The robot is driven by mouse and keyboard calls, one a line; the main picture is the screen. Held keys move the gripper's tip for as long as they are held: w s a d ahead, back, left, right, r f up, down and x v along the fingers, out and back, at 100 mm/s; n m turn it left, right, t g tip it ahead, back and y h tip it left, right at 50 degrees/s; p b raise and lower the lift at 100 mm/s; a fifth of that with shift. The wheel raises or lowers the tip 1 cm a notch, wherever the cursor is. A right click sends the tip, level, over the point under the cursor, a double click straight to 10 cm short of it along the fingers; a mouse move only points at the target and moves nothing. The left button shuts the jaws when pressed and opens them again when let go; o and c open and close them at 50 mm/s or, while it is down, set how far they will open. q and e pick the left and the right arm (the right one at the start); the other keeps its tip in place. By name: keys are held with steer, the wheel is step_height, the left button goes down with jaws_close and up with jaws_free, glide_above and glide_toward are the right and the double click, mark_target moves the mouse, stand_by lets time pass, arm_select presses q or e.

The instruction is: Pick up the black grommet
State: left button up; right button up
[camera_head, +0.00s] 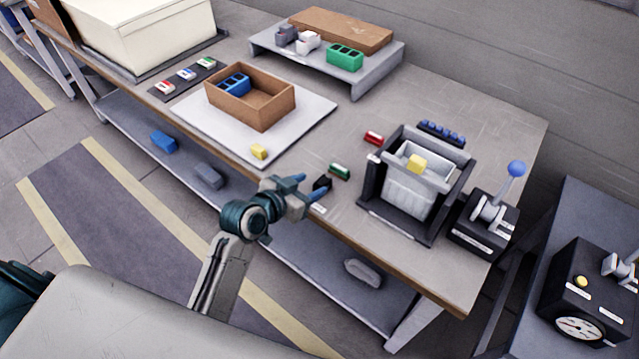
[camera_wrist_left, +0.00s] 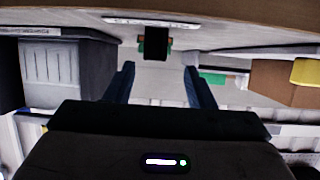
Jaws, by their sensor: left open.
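The black grommet (camera_head: 322,184) is a small dark block near the front edge of the workbench. In the left wrist view, the grommet (camera_wrist_left: 156,43) stands beyond my fingertips, in line with the gap between them. A green piece shows behind it. My left gripper (camera_head: 310,190) is open, with its blue fingers pointing at the grommet from the front edge side. In the left wrist view both fingers of the left gripper (camera_wrist_left: 160,80) are spread with nothing between them. My right gripper is not in view.
A green piece (camera_head: 340,172) lies just behind the grommet, and a red piece (camera_head: 374,138) farther back. A dark fixture (camera_head: 376,184) with a pale bin stands to the right. A brown box (camera_head: 273,111) and a yellow block (camera_head: 258,151) sit on a white mat (camera_head: 310,128).

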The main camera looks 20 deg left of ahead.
mark_target(327, 180)
arm_select(q)
steer(key=x, duration=0.2)
steer(key=shift+w+d+f, duration=0.1)
steer(key=shift+w+d, duration=0.05)
steer(key=shift+w, duration=0.1)
steer(key=x, duration=0.2)
steer(key=p+x, duration=0.1)
steer(key=x, duration=0.1)
steer(key=shift+d+f, duration=0.2)
steer(key=shift+d, duration=0.15)
steer(key=shift+w+f, duration=0.2)
steer(key=c, duration=1)
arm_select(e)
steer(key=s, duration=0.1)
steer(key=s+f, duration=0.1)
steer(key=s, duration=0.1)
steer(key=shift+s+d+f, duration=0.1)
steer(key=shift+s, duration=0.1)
